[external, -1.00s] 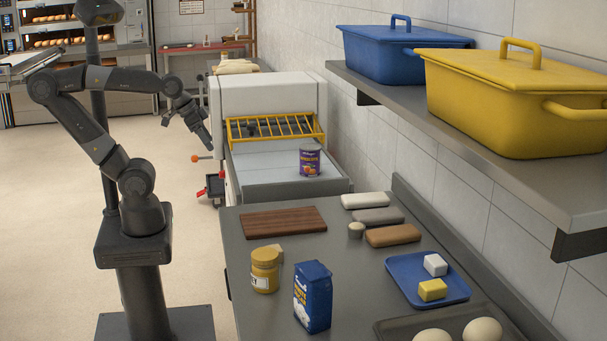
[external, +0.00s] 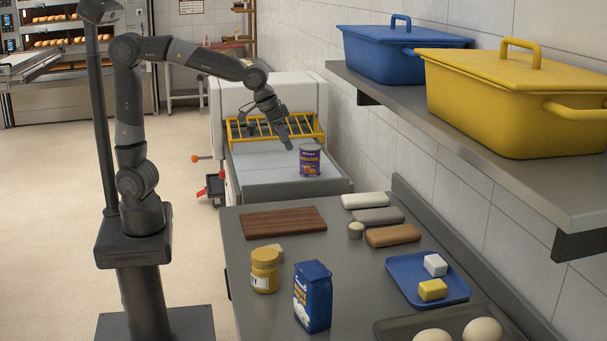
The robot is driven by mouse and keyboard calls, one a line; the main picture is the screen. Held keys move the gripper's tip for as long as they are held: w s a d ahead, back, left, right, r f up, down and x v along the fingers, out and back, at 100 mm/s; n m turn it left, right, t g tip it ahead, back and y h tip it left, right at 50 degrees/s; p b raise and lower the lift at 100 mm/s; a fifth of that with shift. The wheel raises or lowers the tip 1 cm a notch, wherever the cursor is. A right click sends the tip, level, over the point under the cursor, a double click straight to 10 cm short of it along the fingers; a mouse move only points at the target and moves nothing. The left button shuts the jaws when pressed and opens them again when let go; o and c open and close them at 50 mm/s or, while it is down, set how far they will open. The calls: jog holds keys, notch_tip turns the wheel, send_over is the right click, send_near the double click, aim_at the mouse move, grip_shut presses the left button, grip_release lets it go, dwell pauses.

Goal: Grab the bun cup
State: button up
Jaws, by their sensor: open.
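A small grey round cup (external: 356,230) with a pale top stands upright on the counter, close beside the left end of a brown loaf-shaped block. It is the only small cup-like thing I see, and it is too small to make out details. My gripper (external: 287,142) is open and empty, pointing down above the pale surface of the white machine. It is just up and left of a purple can (external: 310,160) in the picture; whether it touches the can is hard to tell. It is well apart from the cup.
White, grey and brown blocks (external: 393,235) lie around the cup. A wooden board (external: 284,222), a yellow jar (external: 264,270), a blue carton (external: 312,297) and a blue tray (external: 402,267) share the counter (external: 357,278). A shelf (external: 500,170) with lidded bins overhangs the right.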

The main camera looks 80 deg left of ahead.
jog(key=w+d+f, duration=0.4)
jog(key=w+d, duration=0.3)
jog(key=d, duration=0.1)
send_near(356, 224)
jog(key=shift+m+y, duration=0.3)
jog(key=shift+m, duration=0.1)
jog(key=x, duration=0.9)
jog(key=shift+d+f, duration=0.1)
jog(key=shift+d, duration=0.3)
jog(key=c, duration=1)
